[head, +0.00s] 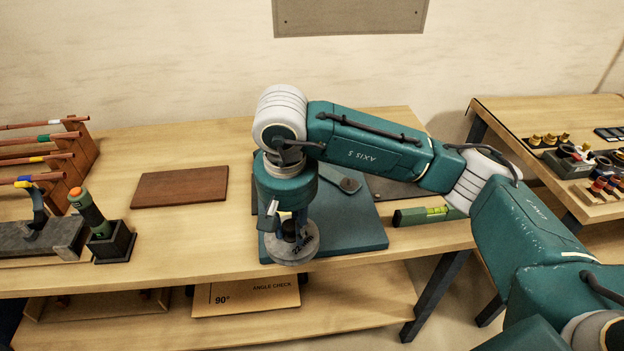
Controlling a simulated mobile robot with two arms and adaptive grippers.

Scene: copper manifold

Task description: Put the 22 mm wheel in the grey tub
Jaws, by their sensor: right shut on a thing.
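My right gripper (290,230) points down over the front part of the teal mat. It is shut on a small dark thing, which looks like the 22 mm wheel; fingers and wrist hide most of it. Directly below and around the fingertips is a round grey thing (304,254), which looks like the grey tub, at the mat's front edge. I cannot tell whether the wheel is inside the tub or just above it. My left gripper is not in view.
The teal mat (358,236) lies on the wooden bench, with a green level (428,215) to its right. A brown board (180,187), a green and orange tool in a black holder (100,225) and a pipe rack (82,150) stand left. Bench between board and mat is clear.

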